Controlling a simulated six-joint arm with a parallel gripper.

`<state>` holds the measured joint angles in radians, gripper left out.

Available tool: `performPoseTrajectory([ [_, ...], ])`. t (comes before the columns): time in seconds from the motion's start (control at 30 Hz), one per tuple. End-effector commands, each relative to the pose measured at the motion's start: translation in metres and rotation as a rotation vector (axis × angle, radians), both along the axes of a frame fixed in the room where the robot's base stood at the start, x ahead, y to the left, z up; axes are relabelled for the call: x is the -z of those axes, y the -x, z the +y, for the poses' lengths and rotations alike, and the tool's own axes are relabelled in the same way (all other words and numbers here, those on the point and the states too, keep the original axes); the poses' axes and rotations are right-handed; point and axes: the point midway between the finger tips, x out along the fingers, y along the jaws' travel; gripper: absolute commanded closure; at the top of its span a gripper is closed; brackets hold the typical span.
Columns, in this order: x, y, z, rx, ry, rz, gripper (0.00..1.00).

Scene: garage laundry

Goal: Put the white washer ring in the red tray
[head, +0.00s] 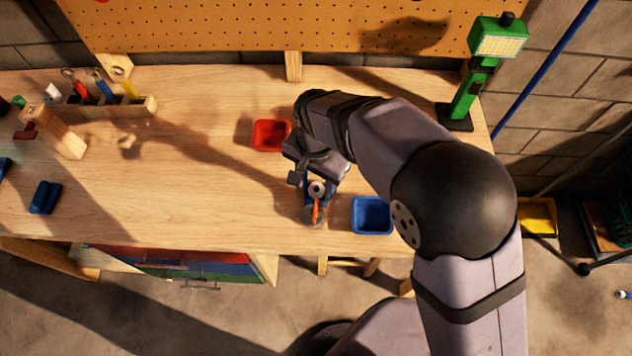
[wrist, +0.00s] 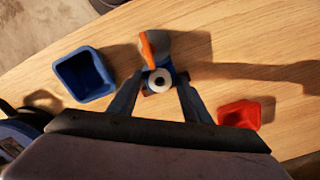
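The white washer ring (wrist: 159,82) shows in the wrist view with a dark centre. It lies on or against a blue piece beside an orange part (wrist: 148,48) and a grey rounded part. The ring also shows in the head view (head: 317,188), just below my wrist. Whether the fingers are at the ring's height is unclear. The red tray (head: 270,135) stands behind and left of the ring in the head view. It is at the right in the wrist view (wrist: 240,114).
A blue tray (head: 372,215) stands right of the ring near the table's front edge. A green work lamp (head: 476,75) stands at the back right. A tool rack (head: 105,105) and a wooden block (head: 62,140) are at the left. The table's middle left is clear.

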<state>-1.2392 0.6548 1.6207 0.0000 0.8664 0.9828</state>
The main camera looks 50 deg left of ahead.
Motion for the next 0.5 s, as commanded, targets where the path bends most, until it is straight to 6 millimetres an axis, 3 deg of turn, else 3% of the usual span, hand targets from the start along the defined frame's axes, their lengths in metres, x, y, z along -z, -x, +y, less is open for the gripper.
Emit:
performPoseTrajectory([
  [0.27,0.001,0.0,0.0,0.0,-0.002,0.0,0.56],
  [0.5,-0.026,-0.001,0.002,0.0,-0.007,-0.002,0.56],
])
